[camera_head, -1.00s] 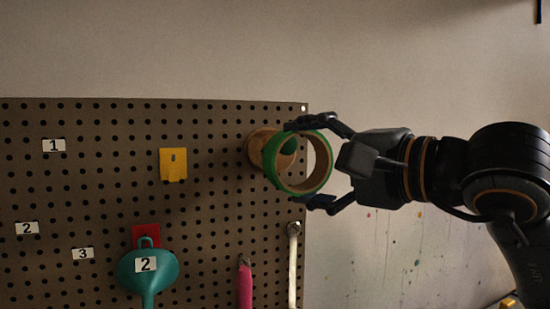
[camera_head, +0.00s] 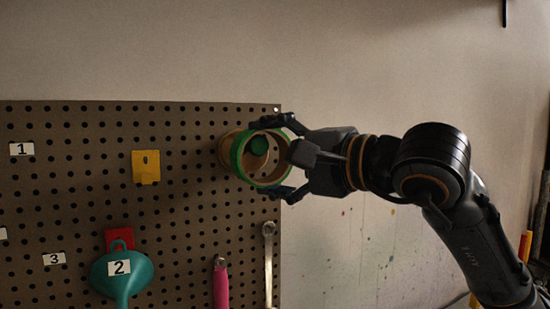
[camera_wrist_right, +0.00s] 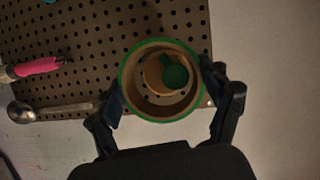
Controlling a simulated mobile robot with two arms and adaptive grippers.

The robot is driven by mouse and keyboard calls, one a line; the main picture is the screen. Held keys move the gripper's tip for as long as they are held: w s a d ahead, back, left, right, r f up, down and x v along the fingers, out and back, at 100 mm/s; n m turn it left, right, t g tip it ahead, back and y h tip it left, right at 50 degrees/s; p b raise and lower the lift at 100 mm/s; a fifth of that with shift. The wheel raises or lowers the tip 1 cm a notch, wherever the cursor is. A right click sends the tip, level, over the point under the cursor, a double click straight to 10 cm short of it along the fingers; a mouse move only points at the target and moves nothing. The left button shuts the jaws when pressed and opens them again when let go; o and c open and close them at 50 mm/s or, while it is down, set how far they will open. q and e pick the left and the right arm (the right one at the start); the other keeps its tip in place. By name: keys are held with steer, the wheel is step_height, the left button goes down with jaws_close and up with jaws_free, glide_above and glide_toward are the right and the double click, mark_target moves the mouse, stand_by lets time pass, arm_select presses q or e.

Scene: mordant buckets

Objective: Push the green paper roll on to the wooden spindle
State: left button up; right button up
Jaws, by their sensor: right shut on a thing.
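The green paper roll (camera_head: 238,160) is a short ring with a green outside and a brown inside. My right gripper (camera_head: 272,157) is shut on it, with one finger above and one below. The wooden spindle stands out from the pegboard, and its green tip (camera_head: 258,146) shows through the roll's opening, up and left of centre. In the right wrist view, the roll (camera_wrist_right: 126,92) is held between both fingers, with the spindle (camera_wrist_right: 153,73) inside its outline. I cannot tell how deep the spindle reaches into the roll. My left gripper is out of view.
The pegboard (camera_head: 80,190) holds a yellow hook plate (camera_head: 146,167), a teal funnel (camera_head: 121,274), a pink-handled tool (camera_head: 220,287) and a metal spoon-like tool (camera_head: 268,262) below the roll. Bare wall (camera_head: 350,70) lies right of the board.

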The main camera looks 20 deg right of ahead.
mark_target(248, 152)
steer(key=shift+w+a, duration=0.1)
steer(key=shift+w, duration=0.45)
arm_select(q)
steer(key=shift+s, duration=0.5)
arm_select(e)
steer(key=shift+w, duration=0.15)
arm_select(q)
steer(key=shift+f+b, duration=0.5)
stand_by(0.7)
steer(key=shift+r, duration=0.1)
arm_select(e)
steer(key=shift+w+a, duration=0.1)
steer(key=shift+w, duration=0.1)
steer(key=shift+w+a, duration=0.1)
steer(key=shift+w, duration=0.25)
arm_select(q)
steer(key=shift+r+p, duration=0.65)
steer(key=shift+p, duration=0.1)
arm_select(e)
steer(key=shift+w+a, duration=0.15)
steer(key=shift+w, duration=0.75)
steer(key=shift+w+a, duration=0.2)
steer(key=shift+w, duration=0.75)
steer(key=shift+w+a, duration=0.15)
steer(key=shift+w, duration=0.75)
steer(key=o, duration=1.1)
steer(key=shift+o, duration=0.2)
